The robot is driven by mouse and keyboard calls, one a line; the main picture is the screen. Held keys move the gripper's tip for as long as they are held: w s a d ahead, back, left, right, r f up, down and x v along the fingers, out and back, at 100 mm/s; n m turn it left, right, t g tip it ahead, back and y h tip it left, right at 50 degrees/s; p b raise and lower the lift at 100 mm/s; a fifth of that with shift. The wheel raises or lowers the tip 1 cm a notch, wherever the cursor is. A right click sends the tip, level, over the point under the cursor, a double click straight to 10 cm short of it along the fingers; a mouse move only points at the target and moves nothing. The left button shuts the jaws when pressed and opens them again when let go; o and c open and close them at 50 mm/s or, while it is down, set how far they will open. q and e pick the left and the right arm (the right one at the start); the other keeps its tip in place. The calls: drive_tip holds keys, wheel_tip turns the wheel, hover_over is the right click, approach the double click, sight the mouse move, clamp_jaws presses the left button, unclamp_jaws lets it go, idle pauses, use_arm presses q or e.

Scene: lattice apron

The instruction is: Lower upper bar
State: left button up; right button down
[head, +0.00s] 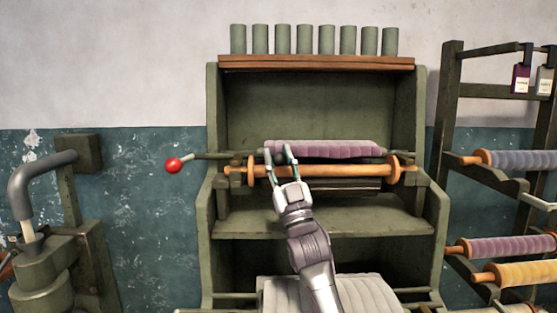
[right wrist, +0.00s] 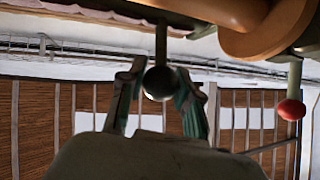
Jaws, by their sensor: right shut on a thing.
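A wooden bar (head: 345,171) with round end discs lies level across the front of a green wooden frame (head: 318,105). A purple quilted roll (head: 325,149) lies just behind and above it. My right gripper (head: 281,148) reaches up in front of the bar, left of its middle. In the right wrist view its fingers (right wrist: 160,88) are closed around a dark ball knob (right wrist: 159,83) on a short stem. The bar's disc (right wrist: 263,36) is close by at upper right. My left gripper is out of view.
A red ball (head: 173,165) on a lever sticks out left of the frame. Several green cylinders (head: 304,40) stand on the top shelf. A rack with rolls (head: 500,247) is at right, and a curved grey pipe (head: 42,170) at left.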

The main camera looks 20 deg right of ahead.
drive_tip(key=shift+w+f, duration=0.1)
drive_tip(key=shift+f, duration=0.3)
drive_tip(key=c, duration=1.1)
unclamp_jaws()
drive_tip(key=o, duration=0.3)
drive_tip(key=shift+r, duration=0.15)
drive_tip(key=v, duration=1.2)
